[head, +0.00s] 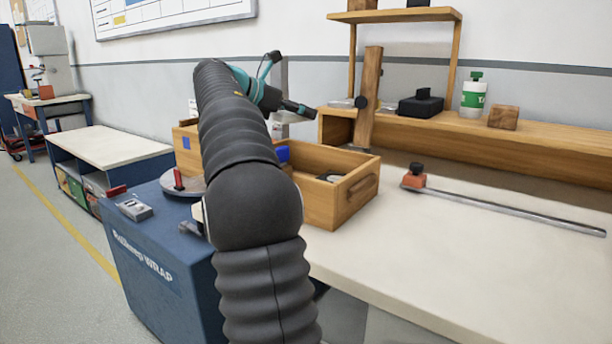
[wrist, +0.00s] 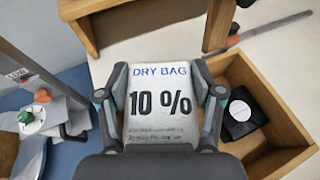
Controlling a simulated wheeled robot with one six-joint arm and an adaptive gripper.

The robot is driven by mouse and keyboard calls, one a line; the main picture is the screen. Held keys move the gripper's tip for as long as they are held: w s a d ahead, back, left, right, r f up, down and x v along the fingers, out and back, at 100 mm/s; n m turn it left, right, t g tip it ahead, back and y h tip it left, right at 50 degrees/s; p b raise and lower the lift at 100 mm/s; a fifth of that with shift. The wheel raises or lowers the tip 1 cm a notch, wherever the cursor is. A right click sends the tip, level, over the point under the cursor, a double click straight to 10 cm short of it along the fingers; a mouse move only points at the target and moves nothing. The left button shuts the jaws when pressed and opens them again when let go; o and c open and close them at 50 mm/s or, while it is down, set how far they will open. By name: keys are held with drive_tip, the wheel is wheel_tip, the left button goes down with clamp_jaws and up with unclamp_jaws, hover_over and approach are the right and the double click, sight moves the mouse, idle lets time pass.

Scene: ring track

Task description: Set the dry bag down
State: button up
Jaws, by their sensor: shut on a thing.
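The dry bag (wrist: 160,118) is a pale grey-white packet marked "DRY BAG" and "10 %". My gripper (wrist: 160,76) has one finger on each side of it and is shut on it. In the wrist view the bag is in front of the camera, left of the open part of a wooden box (wrist: 288,112). I cannot tell its height above what lies below. In the head view my arm hides much of the area around the box (head: 357,187), and I cannot make out the bag for sure.
A black item with a round white label (wrist: 242,112) lies in the box. A pale worktop (head: 470,250) has free room at right, with a long metal bar (head: 500,206) across it. A blue cabinet (head: 150,250) stands left, bearing a small grey device (head: 134,208).

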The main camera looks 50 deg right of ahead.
wheel_tip(320, 180, down, 9)
drive_tip(key=shift+f+b, duration=0.1)
drive_tip(key=shift+b, duration=1.1)
drive_tip(key=shift+f, duration=0.6)
drive_tip(key=o, duration=1.1)
drive_tip(key=shift+r, duration=0.5)
drive_tip(key=p+v, duration=0.1)
drive_tip(key=v, duration=1.1)
drive_tip(key=shift+r, duration=0.2)
